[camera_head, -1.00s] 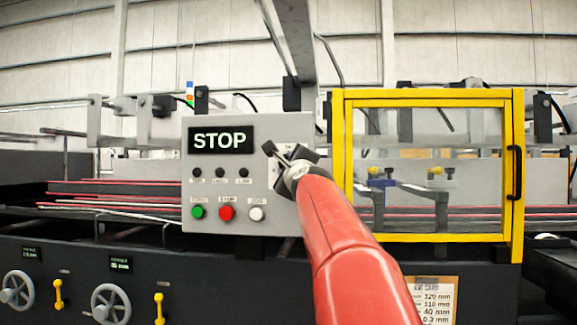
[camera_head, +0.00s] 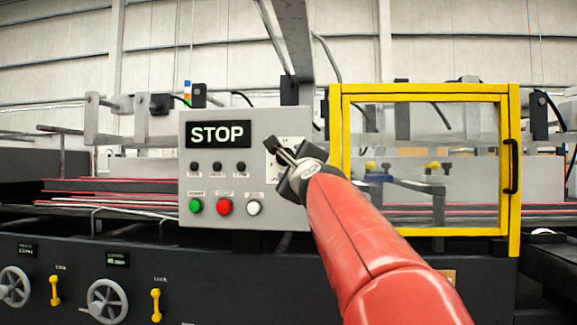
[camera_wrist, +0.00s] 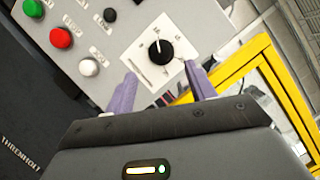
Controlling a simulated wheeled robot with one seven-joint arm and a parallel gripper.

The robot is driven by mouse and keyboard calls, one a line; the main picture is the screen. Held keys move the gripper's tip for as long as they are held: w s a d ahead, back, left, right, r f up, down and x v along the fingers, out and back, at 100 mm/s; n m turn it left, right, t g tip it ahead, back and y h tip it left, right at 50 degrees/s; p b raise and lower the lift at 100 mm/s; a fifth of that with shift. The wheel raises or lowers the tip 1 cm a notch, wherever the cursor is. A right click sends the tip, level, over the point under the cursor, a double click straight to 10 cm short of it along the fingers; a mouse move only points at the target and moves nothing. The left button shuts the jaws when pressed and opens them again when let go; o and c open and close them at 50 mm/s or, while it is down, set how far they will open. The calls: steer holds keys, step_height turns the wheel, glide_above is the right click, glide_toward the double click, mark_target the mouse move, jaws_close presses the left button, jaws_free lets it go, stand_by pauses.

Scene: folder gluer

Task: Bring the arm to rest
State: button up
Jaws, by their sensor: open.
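My gripper (camera_head: 281,152) is at the end of my red arm, in front of the right side of the grey control panel (camera_head: 226,120). In the wrist view my gripper (camera_wrist: 160,85) has its two purple fingers spread apart with nothing between them. Beyond the fingertips is a black rotary knob (camera_wrist: 160,51) on a white plate, and the fingers look clear of it. In the head view my gripper partly hides that knob. The panel's display (camera_head: 218,134) reads STOP.
Green (camera_head: 195,206), red (camera_head: 224,207) and white (camera_head: 254,208) buttons sit low on the panel. A yellow-framed clear guard (camera_head: 514,170) stands close to the right of my arm. Handwheels (camera_head: 107,302) and yellow levers (camera_head: 155,305) are on the dark front below.

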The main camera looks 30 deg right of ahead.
steer(key=shift+s+a+f, duration=0.1)
steer(key=shift+s, duration=0.2)
steer(key=s+a+f+n+g+y, duration=0.2)
steer(key=s+a+f+n, duration=0.1)
steer(key=a+f+n, duration=0.3)
steer(key=s+a+f+n+g+y, duration=0.2)
steer(key=s+a+f+n, duration=0.15)
steer(key=f, duration=0.45)
steer(key=s+a+f+n+g+y, duration=0.2)
steer(key=s+a+f+n+g, duration=0.1)
steer(key=a+f+n, duration=0.4)
steer(key=s+f+n+g, duration=0.3)
steer(key=s+f+n, duration=0.2)
steer(key=s+f, duration=0.4)
steer(key=s+f+n+g+h+p, duration=0.1)
steer(key=s+f+n+g, duration=0.3)
steer(key=s+f, duration=0.5)
step_height(320, 180, down, 5)
steer(key=shift+s+a+r+n+p, duration=0.2)
steer(key=shift+n+p, duration=0.1)
steer(key=shift+n, duration=0.15)
